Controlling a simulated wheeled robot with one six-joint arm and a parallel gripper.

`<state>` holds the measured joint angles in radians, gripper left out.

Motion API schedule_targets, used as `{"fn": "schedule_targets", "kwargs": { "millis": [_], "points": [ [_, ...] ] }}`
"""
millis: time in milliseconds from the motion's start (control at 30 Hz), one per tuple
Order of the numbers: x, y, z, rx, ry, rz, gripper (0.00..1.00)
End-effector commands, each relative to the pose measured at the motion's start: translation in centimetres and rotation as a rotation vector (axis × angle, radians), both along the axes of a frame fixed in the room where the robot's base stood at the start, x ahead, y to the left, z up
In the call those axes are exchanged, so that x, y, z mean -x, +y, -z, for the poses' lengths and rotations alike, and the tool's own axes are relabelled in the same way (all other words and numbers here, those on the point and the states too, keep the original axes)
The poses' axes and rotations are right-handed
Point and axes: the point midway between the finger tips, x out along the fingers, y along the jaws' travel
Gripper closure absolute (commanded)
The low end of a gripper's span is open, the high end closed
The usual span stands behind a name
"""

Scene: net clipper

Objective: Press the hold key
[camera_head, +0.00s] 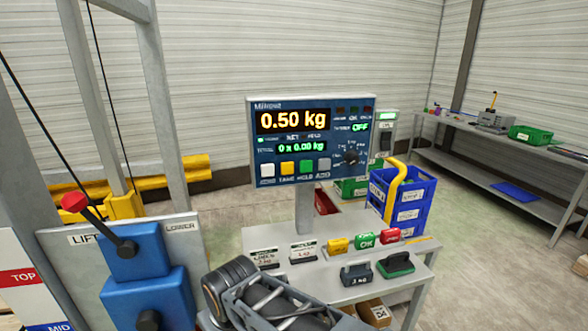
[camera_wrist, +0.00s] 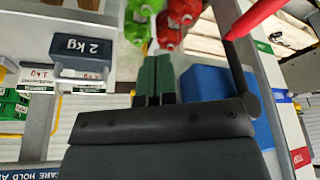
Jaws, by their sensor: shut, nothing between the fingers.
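The weighing indicator (camera_head: 312,140) stands upright on a grey post in the head view. Its main display (camera_head: 293,121) reads 0.50 kg, and the green line below reads 0 x 0.00 kg. A row of keys runs along its lower edge: white, yellow, green and grey-blue. The green hold key (camera_head: 306,167) is third from the left, with its label below. My gripper's fingers (camera_wrist: 155,80) show in the wrist view, shut together with nothing between them. In the head view my arm is low in front, below and left of the indicator, apart from the keys. The wrist view does not show the keys.
A blue lever box (camera_head: 137,251) with a red knob stands at left. A blue crate (camera_head: 404,195) stands behind right. Space before the key row looks clear.

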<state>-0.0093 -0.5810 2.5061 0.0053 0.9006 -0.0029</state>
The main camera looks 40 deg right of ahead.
Motion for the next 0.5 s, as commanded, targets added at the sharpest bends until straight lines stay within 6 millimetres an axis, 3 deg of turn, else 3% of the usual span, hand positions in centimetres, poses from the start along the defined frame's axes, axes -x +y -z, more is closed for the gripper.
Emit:
{"fn": "schedule_targets", "kwargs": {
  "millis": [267, 367, 500],
  "points": [
    [-0.4, -0.9, -0.2, 0.039, -0.006, -0.007, 1.00],
    [-1.3, -3.6, -0.9, 0.157, -0.022, -0.033, 1.00],
    [-3.1, -10.1, -3.4, 0.445, -0.026, -0.104, 1.00]
  ]
}}
